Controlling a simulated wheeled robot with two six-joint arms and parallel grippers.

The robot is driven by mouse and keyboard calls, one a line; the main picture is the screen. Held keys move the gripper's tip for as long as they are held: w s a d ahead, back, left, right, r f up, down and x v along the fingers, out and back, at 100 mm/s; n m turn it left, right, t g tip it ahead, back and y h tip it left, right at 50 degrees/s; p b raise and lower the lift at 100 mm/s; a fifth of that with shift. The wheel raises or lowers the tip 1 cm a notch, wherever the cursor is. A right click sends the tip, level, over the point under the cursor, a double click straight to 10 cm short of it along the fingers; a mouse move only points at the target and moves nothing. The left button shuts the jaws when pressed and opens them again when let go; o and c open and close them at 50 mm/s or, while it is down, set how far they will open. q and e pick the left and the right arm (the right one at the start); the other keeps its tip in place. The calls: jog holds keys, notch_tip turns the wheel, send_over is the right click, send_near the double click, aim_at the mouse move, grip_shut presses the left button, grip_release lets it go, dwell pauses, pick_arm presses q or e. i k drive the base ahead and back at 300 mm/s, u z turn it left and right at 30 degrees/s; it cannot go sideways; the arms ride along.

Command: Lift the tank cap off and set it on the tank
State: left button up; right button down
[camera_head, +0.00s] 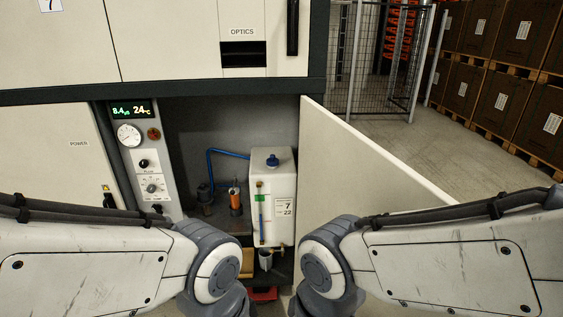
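The white tank (277,195) stands inside the open bay of the machine, right of the middle of the bay. The blue tank cap (272,160) sits on top of the tank, toward its front. Both my arms come in from the sides at the bottom of the head view, with their grey joints below and in front of the tank. Neither gripper's fingers show in this view, so I cannot see what they hold.
A blue hose (226,153) runs to the tank's left side. An orange-handled item (235,198) stands left of the tank. The open door panel (362,160) bounds the bay on the right. A gauge panel (143,160) is at left. Stacked boxes (503,97) stand far right.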

aim_at(272, 161)
jog(key=u, duration=0.2)
jog(key=k, duration=0.9)
jog(key=u, duration=1.5)
jog(key=i, duration=1.75)
jog(key=z, duration=0.25)
jog(key=i, duration=0.85)
jog(key=z, duration=1.35)
jog(key=i, duration=0.85)
jog(key=z, duration=1.05)
jog(key=i, duration=0.6)
jog(key=u, duration=0.05)
